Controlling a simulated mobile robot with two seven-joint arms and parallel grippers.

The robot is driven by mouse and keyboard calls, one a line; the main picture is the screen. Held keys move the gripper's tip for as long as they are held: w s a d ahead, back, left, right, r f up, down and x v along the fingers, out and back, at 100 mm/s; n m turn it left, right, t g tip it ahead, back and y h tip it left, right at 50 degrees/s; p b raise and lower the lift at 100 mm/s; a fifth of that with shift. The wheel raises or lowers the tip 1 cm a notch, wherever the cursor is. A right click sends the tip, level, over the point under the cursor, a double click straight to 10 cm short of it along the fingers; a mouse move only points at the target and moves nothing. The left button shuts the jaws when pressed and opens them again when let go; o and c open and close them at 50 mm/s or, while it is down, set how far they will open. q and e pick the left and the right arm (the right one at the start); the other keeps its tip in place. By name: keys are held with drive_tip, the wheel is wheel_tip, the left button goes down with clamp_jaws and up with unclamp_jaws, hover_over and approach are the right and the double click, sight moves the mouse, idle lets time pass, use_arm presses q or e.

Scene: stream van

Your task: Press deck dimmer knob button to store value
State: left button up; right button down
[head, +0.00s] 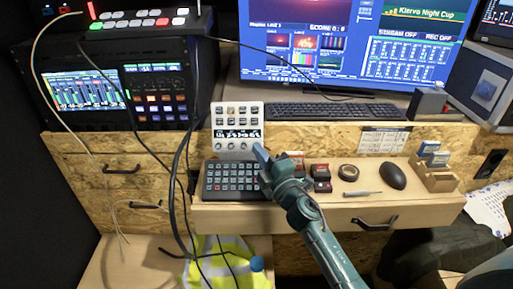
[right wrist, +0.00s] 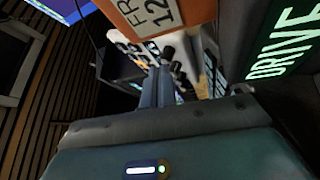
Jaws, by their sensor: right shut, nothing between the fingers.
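The white deck (head: 236,113) stands upright behind the desk's front shelf, with buttons on top, a dark lit display strip (head: 237,134) and a row of round knobs (head: 230,145) below. My right gripper (head: 260,152) is shut and empty, its tip at the deck's lower right corner, by the right end of the knob row. In the right wrist view the shut fingers (right wrist: 157,86) point toward dark knobs (right wrist: 169,53) on the deck. I cannot tell whether the tip touches a knob. The labels are too small to read. My left gripper is not in view.
A black keypad (head: 232,185) lies just below the deck. An orange case (right wrist: 140,15) and a "DRIVE" box (right wrist: 285,50) are close around the wrist. Cables hang left.

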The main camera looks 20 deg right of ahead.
drive_tip(key=shift+s+a+r+p, duration=0.15)
drive_tip(key=shift+s+r+p, duration=0.2)
drive_tip(key=shift+s, duration=0.25)
drive_tip(key=shift+s+a+r+p, duration=0.2)
drive_tip(key=shift+s+r+p, duration=0.15)
drive_tip(key=shift+s+p, duration=0.25)
drive_tip(key=shift+s+a+r+p, duration=0.2)
drive_tip(key=shift+s+r+p, duration=0.15)
drive_tip(key=shift+s, duration=0.35)
drive_tip(key=shift+s+a+r+p, duration=0.15)
drive_tip(key=shift+s+p, duration=0.05)
drive_tip(key=shift+s, duration=0.25)
drive_tip(key=shift+s+a+r+p, duration=0.1)
drive_tip(key=shift+s+p, duration=0.05)
drive_tip(key=shift+s, duration=0.3)
